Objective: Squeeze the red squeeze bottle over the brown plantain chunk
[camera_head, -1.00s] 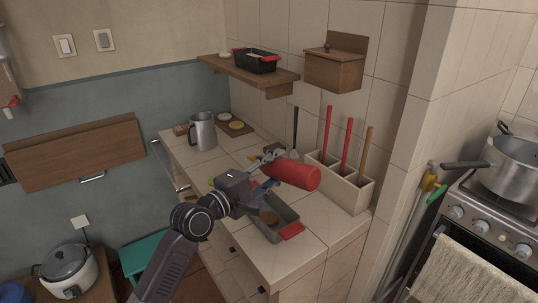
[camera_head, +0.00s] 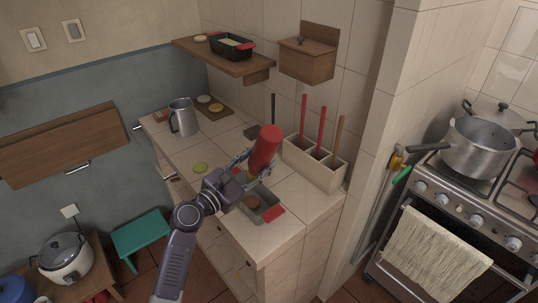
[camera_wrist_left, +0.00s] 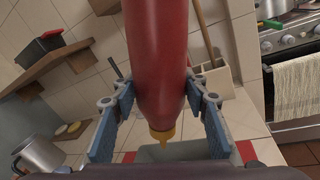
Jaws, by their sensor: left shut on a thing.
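My left gripper (camera_head: 246,167) is shut on the red squeeze bottle (camera_head: 265,148). In the left wrist view the bottle (camera_wrist_left: 158,60) hangs between the two blue fingers, with its yellow nozzle (camera_wrist_left: 162,134) pointing down. In the head view the bottle is steeply tilted, its wide end up. The brown plantain chunk (camera_head: 252,202) lies in a grey tray with red handles (camera_head: 272,214) on the counter, below the bottle and beside my gripper. I cannot tell whether the nozzle is directly over it. My right gripper is not in view.
A holder with long-handled utensils (camera_head: 315,165) stands close to the right of the bottle. A wall shelf (camera_head: 222,62) is above. The front right counter corner is clear.

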